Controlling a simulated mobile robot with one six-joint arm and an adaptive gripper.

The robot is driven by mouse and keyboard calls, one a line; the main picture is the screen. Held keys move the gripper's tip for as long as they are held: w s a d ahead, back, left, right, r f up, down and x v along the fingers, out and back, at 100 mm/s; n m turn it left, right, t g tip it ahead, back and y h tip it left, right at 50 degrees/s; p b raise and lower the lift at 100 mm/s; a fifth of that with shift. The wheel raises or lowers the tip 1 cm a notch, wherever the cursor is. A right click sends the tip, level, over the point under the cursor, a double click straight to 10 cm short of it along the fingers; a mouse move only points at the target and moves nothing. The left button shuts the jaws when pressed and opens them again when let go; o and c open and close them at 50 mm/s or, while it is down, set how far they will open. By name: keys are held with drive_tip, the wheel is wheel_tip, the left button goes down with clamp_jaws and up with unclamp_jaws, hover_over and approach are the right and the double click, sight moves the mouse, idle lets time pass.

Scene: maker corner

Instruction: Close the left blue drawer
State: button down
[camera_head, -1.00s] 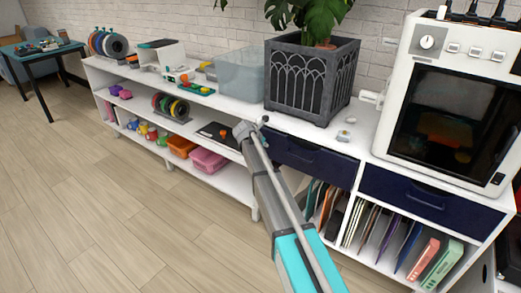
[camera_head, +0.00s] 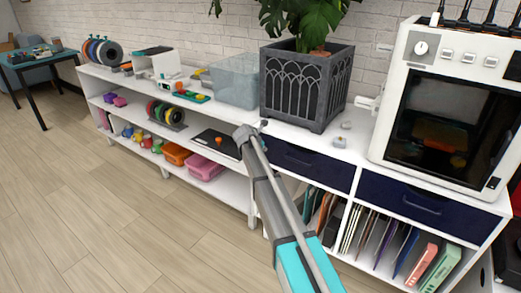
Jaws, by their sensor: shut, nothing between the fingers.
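The left blue drawer (camera_head: 312,167) is dark navy with a dark handle and sits under the white counter, below the planter. Its front looks close to flush with the cabinet; I cannot tell whether a small gap is left. The right blue drawer (camera_head: 428,202) beside it looks shut. My grey and cyan arm reaches up from the bottom, and its far end is at the drawer's left end, covering part of that side. No fingers of my gripper can be made out.
On the counter (camera_head: 352,151) stand a grey planter (camera_head: 303,88) with a leafy plant, a clear bin (camera_head: 232,80) and a white 3D printer (camera_head: 396,95). Open shelves below hold folders and a pink box (camera_head: 206,168). The wooden floor (camera_head: 130,215) at left is clear.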

drive_tip(key=s+a+f+p+v, duration=0.1)
drive_tip(key=f+p+v, duration=0.1)
drive_tip(key=p+v, duration=0.5)
drive_tip(key=shift+v, duration=3.15)
drive_tip(key=shift+s+f, duration=0.15)
drive_tip(key=shift+s, duration=0.05)
